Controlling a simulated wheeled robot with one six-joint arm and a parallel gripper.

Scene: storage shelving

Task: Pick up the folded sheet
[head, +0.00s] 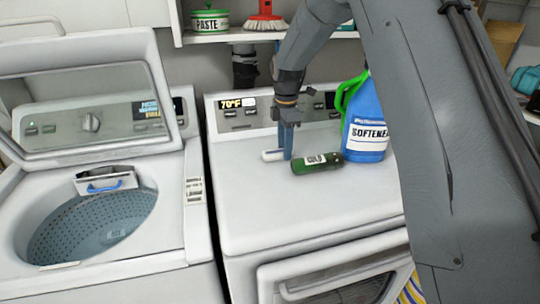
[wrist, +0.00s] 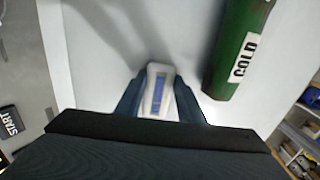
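A small white piece with a blue panel, which may be the folded sheet (wrist: 159,72), lies on the white dryer top (head: 310,205). In the head view the white piece (head: 271,155) shows beside my fingertips, partly hidden by them. My gripper (head: 285,155) points down at the dryer top. In the wrist view my gripper (wrist: 158,98) has one dark finger on each side of the white piece. The fingers are apart, and I see no clear grip on it.
A green bottle marked COLD (head: 316,163) lies close to the right of my gripper. A blue softener jug (head: 366,125) stands behind it. The open washer (head: 95,215) is at left. A shelf (head: 235,37) with a paste tub (head: 210,20) is above.

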